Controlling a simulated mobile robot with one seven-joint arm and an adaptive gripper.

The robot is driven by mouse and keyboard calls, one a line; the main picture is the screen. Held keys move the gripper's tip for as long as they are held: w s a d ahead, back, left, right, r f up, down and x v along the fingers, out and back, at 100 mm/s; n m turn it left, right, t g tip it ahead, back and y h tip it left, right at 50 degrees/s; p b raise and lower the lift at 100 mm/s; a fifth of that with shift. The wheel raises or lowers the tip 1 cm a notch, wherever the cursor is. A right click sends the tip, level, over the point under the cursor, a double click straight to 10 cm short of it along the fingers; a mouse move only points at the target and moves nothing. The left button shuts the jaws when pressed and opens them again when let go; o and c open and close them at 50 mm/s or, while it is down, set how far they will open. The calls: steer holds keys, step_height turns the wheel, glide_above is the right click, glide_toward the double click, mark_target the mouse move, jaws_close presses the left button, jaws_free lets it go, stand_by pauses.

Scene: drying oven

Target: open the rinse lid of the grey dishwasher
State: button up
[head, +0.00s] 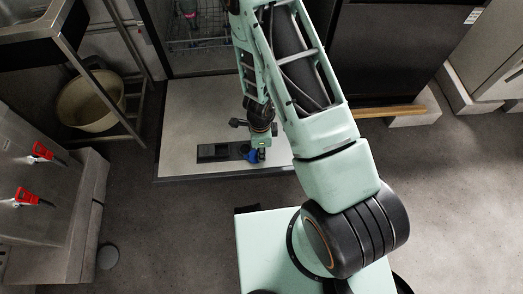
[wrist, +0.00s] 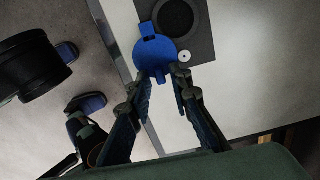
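The grey dishwasher's door (head: 185,125) lies lowered and flat, with a dark dispenser panel (head: 212,152) on its inner face. The blue rinse lid (head: 252,156) is at the panel's right end. In the wrist view, the round blue lid (wrist: 153,53) sits beside a dark round recess (wrist: 175,18) and partly overlaps its rim. It looks tilted up off the panel, though its angle is hard to judge. My gripper (head: 261,155) is over this end of the panel. In the wrist view, its fingers (wrist: 169,84) are apart on either side of the lid's near edge; contact is unclear.
The dishwasher's rack (head: 200,30) is inside, behind the door. A metal unit with red taps (head: 40,152) stands at left, and a beige bin (head: 90,100) sits under a steel stand. Grey floor in front of the door is clear.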

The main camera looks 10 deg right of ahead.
steer(key=shift+o, duration=0.3)
steer(key=shift+r, duration=0.1)
step_height(320, 180, up, 12)
stand_by(0.5)
steer(key=shift+w+a, duration=0.15)
